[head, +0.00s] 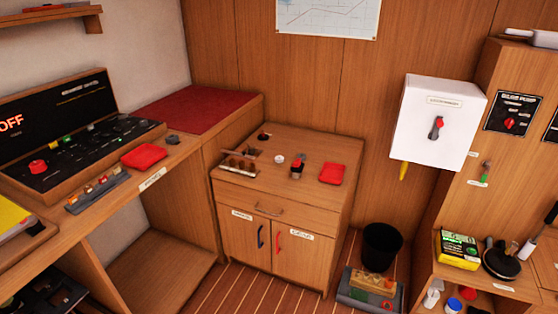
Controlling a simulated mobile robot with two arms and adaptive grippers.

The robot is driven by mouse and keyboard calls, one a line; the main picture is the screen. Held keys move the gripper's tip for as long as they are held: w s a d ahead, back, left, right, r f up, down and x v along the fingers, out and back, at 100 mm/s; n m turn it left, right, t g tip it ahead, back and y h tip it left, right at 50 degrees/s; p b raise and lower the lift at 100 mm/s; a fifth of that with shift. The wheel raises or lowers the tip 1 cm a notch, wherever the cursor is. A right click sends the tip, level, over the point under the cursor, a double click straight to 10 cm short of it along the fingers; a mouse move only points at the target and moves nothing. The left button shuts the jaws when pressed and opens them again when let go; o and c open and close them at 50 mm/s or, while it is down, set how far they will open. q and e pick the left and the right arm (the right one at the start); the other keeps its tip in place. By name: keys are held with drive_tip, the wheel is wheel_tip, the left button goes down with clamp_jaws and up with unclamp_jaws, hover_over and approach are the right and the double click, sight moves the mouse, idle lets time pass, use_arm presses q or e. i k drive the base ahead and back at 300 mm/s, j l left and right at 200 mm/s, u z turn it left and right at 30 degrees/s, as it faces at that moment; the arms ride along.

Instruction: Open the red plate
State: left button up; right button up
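No object is plainly a red plate that opens. A flat red square item (332,174) lies on top of the wooden cabinet (318,145), near its right edge. A similar red item (145,157) lies on the desk at the left, in front of the black panel. I cannot tell whether either is a plate or a folded cloth. Neither of my grippers is in view.
A black control panel (92,150) stands on the desk. A black bin (381,248) and a grey tray (350,297) with items are on the floor right of the cabinet. A white box (420,140) with a rotary switch hangs on the wall. Striped floor in front is clear.

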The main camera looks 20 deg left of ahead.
sight(295, 165)
drive_tip(key=i+j+u, duration=0.25)
drive_tip(key=i, duration=0.3)
drive_tip(key=i+u, duration=0.2)
drive_tip(key=i, duration=0.4)
